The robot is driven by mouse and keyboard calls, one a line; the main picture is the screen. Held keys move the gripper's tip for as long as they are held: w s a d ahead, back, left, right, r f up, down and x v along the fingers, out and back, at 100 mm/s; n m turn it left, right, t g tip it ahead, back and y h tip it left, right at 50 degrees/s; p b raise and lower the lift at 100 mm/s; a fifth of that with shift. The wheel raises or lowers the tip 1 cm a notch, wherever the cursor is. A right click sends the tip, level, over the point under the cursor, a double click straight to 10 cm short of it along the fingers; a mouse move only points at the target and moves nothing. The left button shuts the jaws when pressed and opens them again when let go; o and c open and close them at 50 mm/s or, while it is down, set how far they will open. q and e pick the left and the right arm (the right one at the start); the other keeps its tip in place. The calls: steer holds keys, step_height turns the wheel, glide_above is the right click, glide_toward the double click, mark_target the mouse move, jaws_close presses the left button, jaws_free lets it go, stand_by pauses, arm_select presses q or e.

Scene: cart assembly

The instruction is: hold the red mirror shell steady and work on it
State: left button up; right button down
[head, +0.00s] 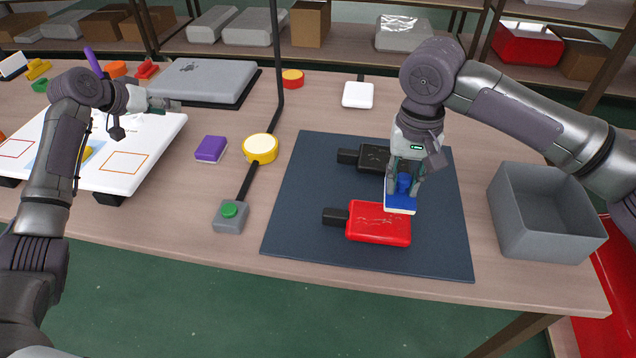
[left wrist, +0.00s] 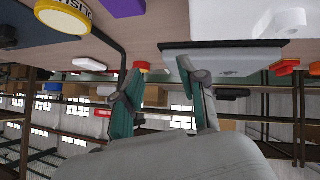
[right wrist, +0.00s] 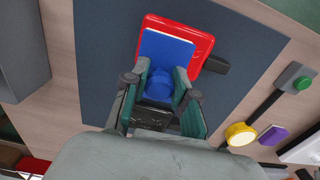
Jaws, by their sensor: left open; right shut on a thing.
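The red mirror shell (head: 378,224) lies on the dark mat (head: 300,232), with a black stub to its left and pale scratch-like marks on top. It also shows in the right wrist view (right wrist: 203,45). My right gripper (head: 404,186) is shut on the knob of a blue block (right wrist: 166,50) with a white underside. The block is at the far edge of the red shell; whether it touches the shell is unclear. A black mirror shell (head: 374,158) lies behind, partly hidden by my right gripper. My left gripper (head: 160,104) is open and empty above the white board. It also shows in the left wrist view (left wrist: 160,95).
A grey bin (head: 545,243) stands right of the mat. Left of the mat are a yellow round tin (head: 260,149), a purple block (head: 211,149) and a grey box with a green button (head: 230,216). A laptop (head: 205,80) lies behind. A thin black post rises nearby.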

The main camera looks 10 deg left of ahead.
arm_select(q)
steer(key=d+m+g+h, duration=0.25)
steer(key=d+m, duration=0.35)
steer(key=d, duration=1)
steer(key=m+g+y, duration=0.2)
steer(key=m+g, duration=0.5)
steer(key=m, duration=0.6)
glide_toward(331, 211)
step_height(331, 211, down, 2)
steer(key=shift+h, duration=0.25)
steer(key=x, duration=0.8)
steer(key=shift+s+d, duration=0.1)
steer(key=shift+d, duration=0.1)
steer(key=shift+r, duration=0.1)
jaws_close()
